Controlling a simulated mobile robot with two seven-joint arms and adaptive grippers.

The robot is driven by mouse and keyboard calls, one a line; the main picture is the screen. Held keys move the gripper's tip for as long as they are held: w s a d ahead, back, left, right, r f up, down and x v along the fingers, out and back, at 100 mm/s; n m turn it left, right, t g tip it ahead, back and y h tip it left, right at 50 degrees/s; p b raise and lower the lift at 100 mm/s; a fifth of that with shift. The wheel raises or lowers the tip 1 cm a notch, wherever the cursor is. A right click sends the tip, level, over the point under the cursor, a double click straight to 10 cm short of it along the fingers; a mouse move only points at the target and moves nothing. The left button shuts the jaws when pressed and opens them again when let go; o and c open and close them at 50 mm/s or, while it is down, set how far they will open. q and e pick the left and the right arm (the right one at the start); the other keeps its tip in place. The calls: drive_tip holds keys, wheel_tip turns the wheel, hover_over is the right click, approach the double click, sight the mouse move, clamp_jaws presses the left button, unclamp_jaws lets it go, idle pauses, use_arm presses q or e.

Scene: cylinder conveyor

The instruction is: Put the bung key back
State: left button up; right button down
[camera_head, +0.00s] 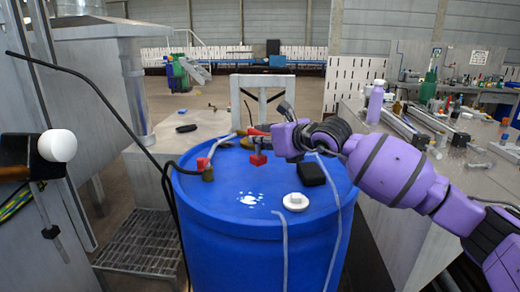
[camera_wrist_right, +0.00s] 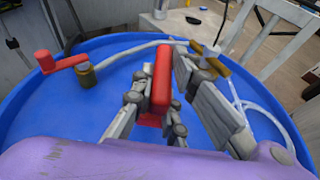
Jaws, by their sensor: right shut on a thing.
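My right gripper (camera_head: 262,142) is over the far half of the blue drum (camera_head: 255,232) top. It is shut on a red piece (camera_head: 258,159), which seems to be the bung key. In the right wrist view the red piece (camera_wrist_right: 161,82) stands between the grey fingers (camera_wrist_right: 160,92). Its lower end is partly hidden, and I cannot tell whether it touches the drum. A white round bung (camera_head: 295,202) sits on the drum top near the front right. My left gripper is not in view.
A red-handled brass valve (camera_wrist_right: 83,72) is at the drum's left, with a hose running to a brass fitting (camera_wrist_right: 210,60). A black box (camera_head: 311,174) sits on the drum's right. A bench (camera_head: 470,190) with a purple bottle (camera_head: 376,102) stands right. The drum's front top is mostly clear.

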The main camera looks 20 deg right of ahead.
sight(260, 156)
drive_tip(key=shift+w+f, duration=0.15)
drive_tip(key=shift+f, duration=1.55)
drive_tip(key=shift+f, duration=0.2)
drive_tip(key=c, duration=1.7)
unclamp_jaws()
drive_tip(key=shift+c, duration=0.2)
drive_tip(key=shift+d+r, duration=0.1)
drive_tip(key=shift+r, duration=0.2)
drive_tip(key=v, duration=1.2)
drive_tip(key=shift+b, duration=0.4)
